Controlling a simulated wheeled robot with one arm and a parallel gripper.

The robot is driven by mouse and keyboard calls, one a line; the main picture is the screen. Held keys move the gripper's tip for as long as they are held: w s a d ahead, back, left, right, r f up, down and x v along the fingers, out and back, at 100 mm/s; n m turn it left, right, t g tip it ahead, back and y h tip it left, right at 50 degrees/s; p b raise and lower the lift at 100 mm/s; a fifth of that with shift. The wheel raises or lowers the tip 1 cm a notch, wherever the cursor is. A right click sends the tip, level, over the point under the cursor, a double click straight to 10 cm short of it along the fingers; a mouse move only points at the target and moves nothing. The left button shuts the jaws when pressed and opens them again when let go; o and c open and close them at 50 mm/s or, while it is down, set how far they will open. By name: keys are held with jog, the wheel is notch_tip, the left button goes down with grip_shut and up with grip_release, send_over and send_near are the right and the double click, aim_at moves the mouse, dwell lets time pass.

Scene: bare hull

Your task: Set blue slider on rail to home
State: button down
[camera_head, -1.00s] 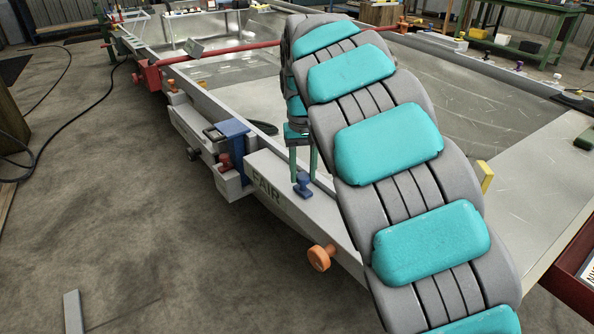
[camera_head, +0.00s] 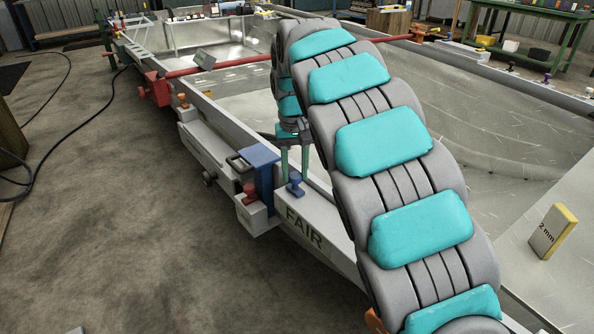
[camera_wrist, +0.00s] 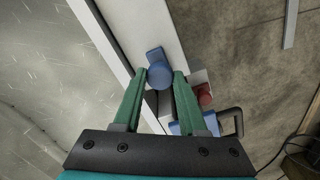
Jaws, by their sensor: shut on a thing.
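The blue slider (camera_head: 296,185) is a small knob standing on the pale rail (camera_head: 322,212) along the hull's edge, just above the "FAIR" lettering. My gripper (camera_head: 297,172) reaches down to it, its two green fingers close on the knob. In the wrist view the slider's round blue top (camera_wrist: 159,75) sits between the fingertips of my gripper (camera_wrist: 161,76), and the gripper is shut on it. A home mark is not clear to me in either view.
A blue bracket (camera_head: 262,165) with a red knob (camera_head: 250,193) is beside the slider on the rail's outer side. A red bar (camera_head: 235,65) crosses the hull farther back. A yellow-and-white "2 mm" block (camera_head: 552,230) stands at right. Floor at left is open.

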aim_at(294, 174)
jog(key=shift+w+a+r, duration=0.1)
jog(key=shift+w+a, duration=0.05)
jog(key=shift+c, duration=2.3)
grip_release()
jog(key=shift+r, duration=3.8)
